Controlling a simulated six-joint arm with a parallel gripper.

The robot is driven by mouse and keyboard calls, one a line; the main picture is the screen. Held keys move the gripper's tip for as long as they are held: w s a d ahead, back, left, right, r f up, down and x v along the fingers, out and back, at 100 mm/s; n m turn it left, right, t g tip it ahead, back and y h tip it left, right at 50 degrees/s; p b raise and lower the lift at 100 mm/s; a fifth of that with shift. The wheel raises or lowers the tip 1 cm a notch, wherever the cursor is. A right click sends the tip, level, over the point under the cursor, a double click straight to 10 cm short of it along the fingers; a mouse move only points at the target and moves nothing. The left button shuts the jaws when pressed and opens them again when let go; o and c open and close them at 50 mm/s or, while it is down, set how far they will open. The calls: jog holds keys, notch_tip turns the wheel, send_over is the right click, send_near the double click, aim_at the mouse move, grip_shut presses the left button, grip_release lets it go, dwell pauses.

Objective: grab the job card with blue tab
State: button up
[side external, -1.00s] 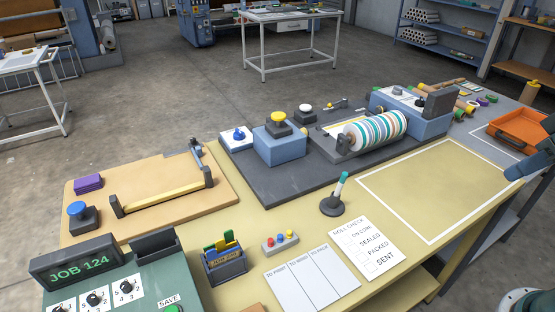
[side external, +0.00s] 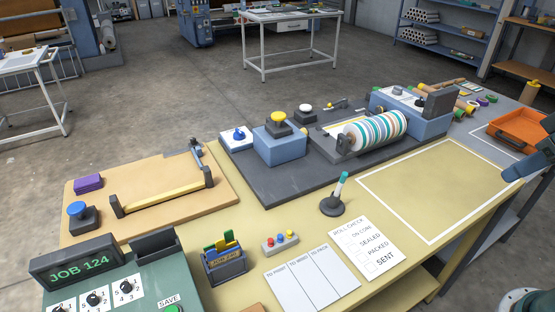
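A small dark blue card holder (side external: 226,268) stands near the front edge of the bench, left of centre. Several job cards (side external: 222,245) stand upright in it, with green and yellow tabs showing at the top. A label on the front reads as a job number, too small to read surely. I cannot make out a blue tab on any card. A blue-grey end piece (side external: 517,165) at the right edge appears to be my gripper, partly cut off by the frame. It is far right of the card holder, and its fingers cannot be told apart.
The press with a striped roller (side external: 375,132) is behind. The white-outlined bench area (side external: 440,190) is clear.

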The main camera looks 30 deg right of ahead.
jog(key=w+a+r+n+g+y, duration=0.1)
jog(key=w+a+r+n, duration=0.15)
jog(key=w, duration=0.25)
jog(key=w+a+r+n+y, duration=0.1)
jog(key=w+a+n, duration=0.2)
jog(key=w+a, duration=0.15)
jog(key=n+g+y, duration=0.2)
jog(key=n+g, duration=0.3)
jog(key=n, duration=0.8)
send_over(215, 249)
jog(key=d, duration=0.2)
notch_tip(215, 249, down, 18)
jog(key=shift+w+d+f, duration=0.15)
jog(key=shift+w+f, duration=0.05)
jog(key=shift+f, duration=0.05)
jog(key=shift+f+m, duration=0.1)
jog(key=shift+m, duration=0.15)
jog(key=shift+a+x, duration=0.1)
jog(key=shift+x, duration=1.15)
jog(key=shift+a+x, duration=0.15)
jog(key=shift+x, duration=1.1)
jog(key=shift+y, duration=0.3)
jog(key=shift+c, duration=0.3)
